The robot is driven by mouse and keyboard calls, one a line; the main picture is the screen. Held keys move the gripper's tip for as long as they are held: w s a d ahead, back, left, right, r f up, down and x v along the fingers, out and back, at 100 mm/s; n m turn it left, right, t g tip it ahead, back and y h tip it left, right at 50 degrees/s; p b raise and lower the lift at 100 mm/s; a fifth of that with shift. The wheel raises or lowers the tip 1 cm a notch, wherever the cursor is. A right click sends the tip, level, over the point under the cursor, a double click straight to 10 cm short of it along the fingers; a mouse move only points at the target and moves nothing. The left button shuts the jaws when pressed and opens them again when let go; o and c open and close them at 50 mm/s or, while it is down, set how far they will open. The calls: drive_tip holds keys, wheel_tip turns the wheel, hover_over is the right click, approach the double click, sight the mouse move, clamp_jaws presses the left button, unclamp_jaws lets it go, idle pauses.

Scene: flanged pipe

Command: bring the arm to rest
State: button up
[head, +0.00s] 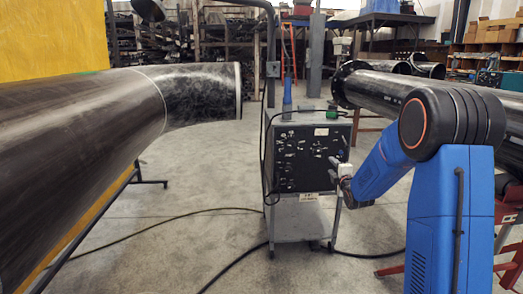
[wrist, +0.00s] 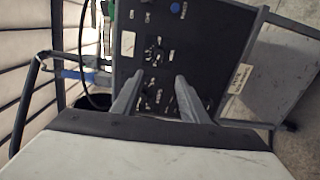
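My gripper (head: 341,178) is in front of the right side of a welding machine (head: 307,158) with a dark knobbed panel in the head view. In the wrist view my gripper (wrist: 160,77) has its two grey fingers apart with nothing held between them. Behind the fingers is the machine's dark panel (wrist: 207,42). My blue arm is bent, with its forearm sloping down to the left. Whether the fingers touch the panel cannot be told.
A large dark pipe (head: 75,130) fills the left side. A flanged pipe (head: 382,92) lies at the right, partly behind my arm. Black cables (head: 228,265) cross the concrete floor. Shelving and a yellow panel (head: 50,38) stand behind. The floor at front centre is mostly clear.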

drive_tip(key=s+a+r+m+g, duration=0.2)
drive_tip(key=s+m, duration=0.1)
drive_tip(key=s, duration=0.5)
drive_tip(key=s+a+r+m+g+h, duration=0.1)
drive_tip(key=s+r+m+g, duration=0.15)
drive_tip(key=s, duration=0.55)
drive_tip(key=s+a+r+m+g, duration=0.15)
drive_tip(key=s+m, duration=0.25)
drive_tip(key=s, duration=0.4)
drive_tip(key=s+a+f+m+g, duration=0.2)
drive_tip(key=s+m, duration=0.1)
drive_tip(key=s, duration=0.9)
drive_tip(key=s+a+f+m+g, duration=0.2)
drive_tip(key=s+m, duration=0.1)
drive_tip(key=s, duration=0.9)
drive_tip(key=s+a+f+m+g+y, duration=0.1)
drive_tip(key=s+a+f+m+g, duration=0.1)
drive_tip(key=s, duration=1)
drive_tip(key=shift+f+m+g, duration=0.15)
drive_tip(key=shift+m+g, duration=0.25)
drive_tip(key=shift+m, duration=0.05)
drive_tip(key=shift+w, duration=0.1)
